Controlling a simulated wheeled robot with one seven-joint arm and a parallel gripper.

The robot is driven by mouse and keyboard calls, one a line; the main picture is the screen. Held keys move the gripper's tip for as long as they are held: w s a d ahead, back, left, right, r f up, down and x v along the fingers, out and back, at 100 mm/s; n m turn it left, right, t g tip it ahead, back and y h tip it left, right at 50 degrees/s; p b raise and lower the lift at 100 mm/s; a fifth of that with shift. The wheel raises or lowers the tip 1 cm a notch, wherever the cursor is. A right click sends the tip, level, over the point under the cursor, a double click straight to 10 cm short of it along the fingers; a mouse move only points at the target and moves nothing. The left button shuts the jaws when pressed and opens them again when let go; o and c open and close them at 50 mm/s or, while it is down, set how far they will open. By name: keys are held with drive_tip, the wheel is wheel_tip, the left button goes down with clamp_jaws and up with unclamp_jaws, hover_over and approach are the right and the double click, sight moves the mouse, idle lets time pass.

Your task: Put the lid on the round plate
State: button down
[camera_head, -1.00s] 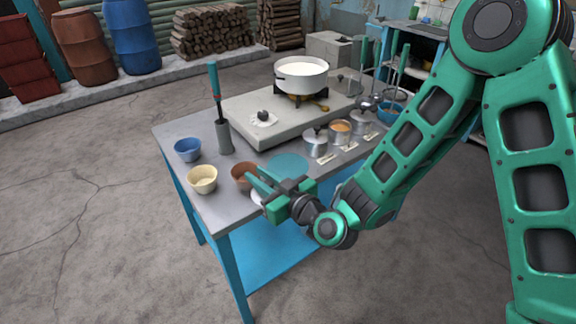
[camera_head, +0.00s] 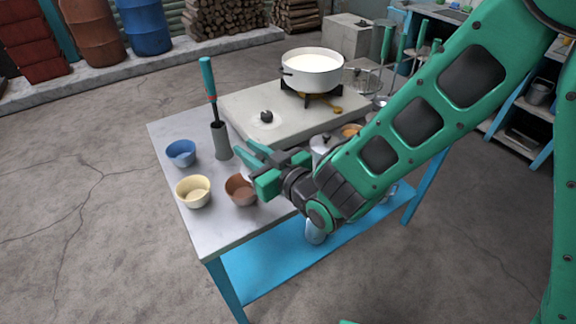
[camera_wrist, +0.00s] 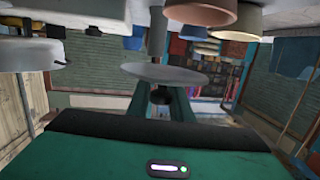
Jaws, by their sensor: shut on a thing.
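My gripper (camera_head: 254,168) is shut on the lid's dark knob (camera_wrist: 160,96), which sits between the green fingers in the wrist view. The lid (camera_wrist: 165,73) is a thin grey disc, seen close up there. In the head view the gripper is above the table, just behind and right of the brown bowl (camera_head: 240,189); it mostly hides the lid. The round plate is not visible now; my gripper and arm cover that part of the table.
A blue bowl (camera_head: 181,153) and a cream bowl (camera_head: 193,191) stand left of the brown bowl. A grey holder (camera_head: 220,141) with a tall-handled tool stands behind. A white pot (camera_head: 313,69) is on the stove; a lidded pot (camera_head: 322,146) is beside my arm.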

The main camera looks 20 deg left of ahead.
drive_tip(key=w+d+f, duration=0.1)
drive_tip(key=w+f, duration=0.1)
drive_tip(key=w, duration=0.1)
drive_tip(key=w+d+f, duration=0.2)
drive_tip(key=w, duration=0.1)
drive_tip(key=w+d+f, duration=0.1)
drive_tip(key=w+f, duration=0.2)
drive_tip(key=shift+w+d, duration=0.15)
drive_tip(key=shift+d, duration=0.25)
drive_tip(key=shift+f, duration=1.9)
drive_tip(key=c, duration=1.6)
unclamp_jaws()
drive_tip(key=shift+f, duration=0.1)
